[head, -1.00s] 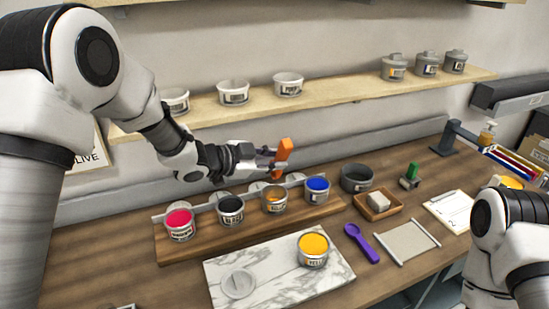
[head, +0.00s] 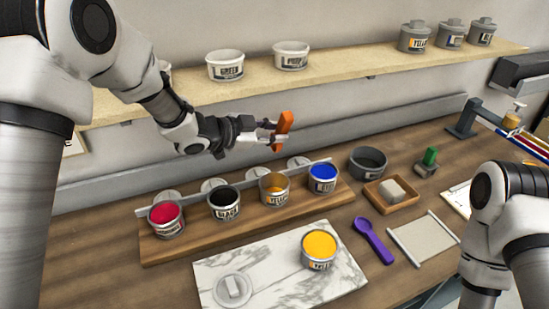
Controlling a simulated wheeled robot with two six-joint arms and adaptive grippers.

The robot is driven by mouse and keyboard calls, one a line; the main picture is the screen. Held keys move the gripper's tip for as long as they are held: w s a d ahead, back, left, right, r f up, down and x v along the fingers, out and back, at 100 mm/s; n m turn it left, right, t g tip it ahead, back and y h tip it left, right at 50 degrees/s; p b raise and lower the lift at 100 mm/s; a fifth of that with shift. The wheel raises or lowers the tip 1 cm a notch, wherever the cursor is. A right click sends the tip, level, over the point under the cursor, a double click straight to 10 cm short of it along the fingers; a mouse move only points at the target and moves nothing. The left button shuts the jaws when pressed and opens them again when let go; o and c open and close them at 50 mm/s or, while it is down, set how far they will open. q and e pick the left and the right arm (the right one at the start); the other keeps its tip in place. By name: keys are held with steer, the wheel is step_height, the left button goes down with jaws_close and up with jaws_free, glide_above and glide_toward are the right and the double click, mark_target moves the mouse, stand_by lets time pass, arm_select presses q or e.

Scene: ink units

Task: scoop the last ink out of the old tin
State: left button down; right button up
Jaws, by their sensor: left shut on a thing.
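My left gripper (head: 274,132) is shut on an orange tool (head: 284,129), which looks like a scraper and stands upright in the jaws. It is held in the air above and behind the row of tins. Below it, a tin with a little yellow-orange ink (head: 274,188) stands on the wooden rack, third from the left. Its inner wall shows stained and it looks low. A full yellow tin (head: 319,250) stands on the marble slab (head: 275,271). My right arm is at the right edge; its gripper is out of view.
Red (head: 166,219), black (head: 224,203) and blue (head: 322,178) tins share the wooden rack (head: 190,243). A dark empty pot (head: 368,162), a purple scoop (head: 373,240) and a wooden dish (head: 410,194) lie to the right. The shelf (head: 330,77) is behind the gripper.

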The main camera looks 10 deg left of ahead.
mark_target(276, 151)
arm_select(q)
steer(key=f+b, duration=0.1)
steer(key=f, duration=0.1)
steer(key=f+b, duration=0.2)
steer(key=w+f+b, duration=0.1)
steer(key=f, duration=0.1)
steer(key=shift+a+f, duration=0.1)
steer(key=shift+f, duration=0.1)
step_height(276, 151, down, 11)
steer(key=b, duration=0.8)
steer(key=shift+w+a, duration=0.35)
steer(key=shift+w, duration=0.1)
arm_select(e)
step_height(276, 151, down, 14)
steer(key=shift+w+r, duration=0.15)
steer(key=shift+w, duration=0.05)
arm_select(q)
steer(key=shift+s, duration=0.1)
steer(key=shift+f+b, duration=0.5)
steer(key=shift+f, duration=0.05)
arm_select(e)
steer(key=shift+f, duration=0.35)
arm_select(q)
steer(key=shift+r, duration=0.1)
arm_select(e)
steer(key=shift+r, duration=0.15)
